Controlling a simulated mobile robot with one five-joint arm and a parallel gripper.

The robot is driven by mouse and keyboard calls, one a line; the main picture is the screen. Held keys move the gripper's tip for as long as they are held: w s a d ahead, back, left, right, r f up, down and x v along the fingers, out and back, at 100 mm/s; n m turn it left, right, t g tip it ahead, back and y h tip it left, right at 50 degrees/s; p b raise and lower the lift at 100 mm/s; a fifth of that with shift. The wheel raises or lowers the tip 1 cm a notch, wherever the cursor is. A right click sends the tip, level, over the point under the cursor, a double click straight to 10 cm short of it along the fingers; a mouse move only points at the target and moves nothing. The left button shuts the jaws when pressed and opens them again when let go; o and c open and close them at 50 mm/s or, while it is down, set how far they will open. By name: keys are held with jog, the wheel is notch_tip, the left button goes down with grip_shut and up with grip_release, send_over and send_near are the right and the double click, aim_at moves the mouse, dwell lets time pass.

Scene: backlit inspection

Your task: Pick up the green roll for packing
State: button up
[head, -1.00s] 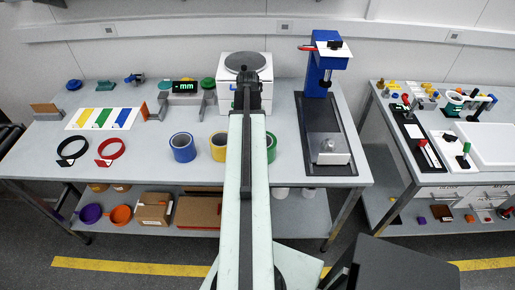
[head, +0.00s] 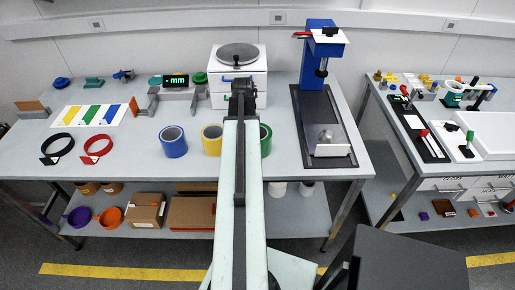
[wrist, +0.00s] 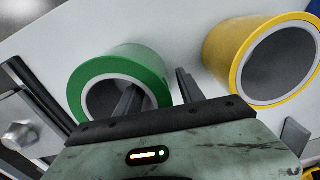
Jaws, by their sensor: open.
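The green roll (head: 265,141) stands on the table, partly hidden behind my arm in the head view. In the wrist view the green roll (wrist: 150,61) shows its pale core opening. My gripper (wrist: 157,80) is open. Its left finger overlaps the roll's core opening and its right finger is just right of the roll; I cannot tell if the left finger is inside the core. In the head view my arm hides the fingertips.
A yellow roll (head: 212,139) stands left of the green roll, and a blue roll (head: 173,141) beyond it. A blue press stand (head: 317,72) on a dark base (head: 310,155) is to the right.

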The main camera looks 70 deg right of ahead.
jog(key=shift+f+b, duration=0.3)
jog(key=shift+f, duration=0.65)
jog(key=shift+r, duration=0.2)
grip_shut()
dwell(0.5)
